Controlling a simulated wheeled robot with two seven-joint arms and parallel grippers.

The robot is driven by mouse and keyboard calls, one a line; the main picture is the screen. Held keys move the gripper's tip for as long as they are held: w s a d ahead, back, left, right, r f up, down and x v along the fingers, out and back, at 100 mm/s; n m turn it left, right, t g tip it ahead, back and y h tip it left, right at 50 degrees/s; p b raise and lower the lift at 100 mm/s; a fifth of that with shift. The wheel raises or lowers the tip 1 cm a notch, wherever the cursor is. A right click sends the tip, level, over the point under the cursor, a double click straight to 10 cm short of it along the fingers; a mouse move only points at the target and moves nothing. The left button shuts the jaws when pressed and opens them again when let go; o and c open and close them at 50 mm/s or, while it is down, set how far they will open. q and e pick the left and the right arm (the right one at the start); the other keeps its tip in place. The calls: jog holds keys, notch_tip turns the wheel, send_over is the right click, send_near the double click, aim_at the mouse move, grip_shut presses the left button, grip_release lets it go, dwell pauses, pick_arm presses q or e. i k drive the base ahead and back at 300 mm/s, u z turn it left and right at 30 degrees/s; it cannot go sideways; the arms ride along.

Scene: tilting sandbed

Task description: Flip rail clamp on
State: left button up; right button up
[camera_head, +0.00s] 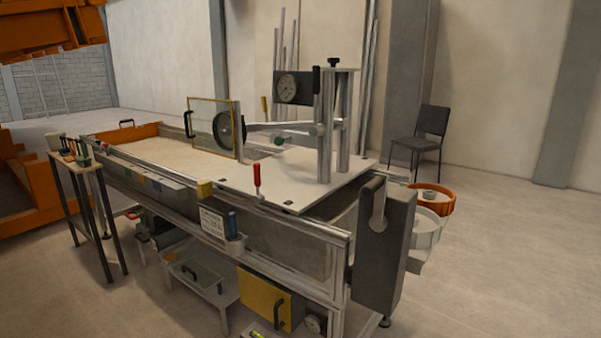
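The sandbed (130,132) is a long framed bed with pale sand at its far left end and a flat white plate (290,180) over its right part. A red-handled lever (257,175) stands upright at the near rail (275,210); it looks like the rail clamp. Its lower end is small, so I cannot tell whether it grips the rail. Neither of my grippers is in view.
A dial gauge (288,88) sits on a metal post frame (341,125) on the plate, beside a yellow-framed clear panel (207,128). A narrow tool stand (80,165) is at left. A black chair (420,140) stands behind right. Floor at right is clear.

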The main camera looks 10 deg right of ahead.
aim_at(259, 198)
jog(key=z, duration=0.1)
jog(key=k, duration=0.6)
jog(key=u, duration=0.7)
jog(key=i, duration=0.6)
jog(key=u, duration=1)
jog(key=i, duration=1)
jog(key=z, duration=0.85)
jog(key=i, duration=0.65)
jog(key=z, duration=0.7)
